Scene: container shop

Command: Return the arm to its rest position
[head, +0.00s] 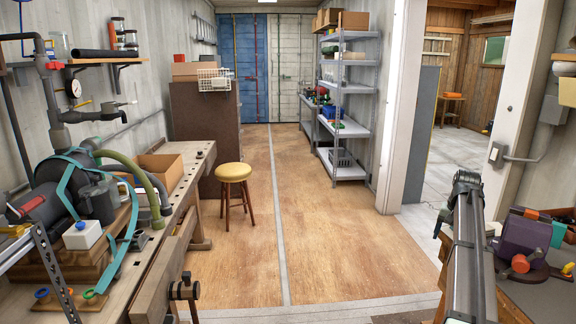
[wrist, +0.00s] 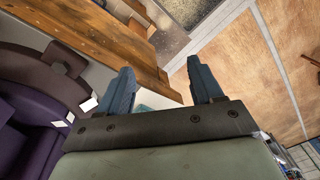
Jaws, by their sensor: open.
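My gripper (wrist: 162,76) shows in the wrist view with its two blue-grey fingers apart. Nothing sits between the fingers. Part of my arm (head: 468,250) rises at the lower right of the head view, by the right-hand bench (head: 540,298). The fingertips cannot be made out in the head view. In the wrist view, a wooden edge (wrist: 100,40) lies past the left finger, and the floor (wrist: 240,50) shows past the right finger.
A purple machine (head: 522,238) stands on the right-hand bench, close to my arm; a purple body (wrist: 35,110) also shows in the wrist view. A yellow-topped stool (head: 233,172) stands by the left workbench (head: 160,235). The middle floor (head: 300,220) is clear.

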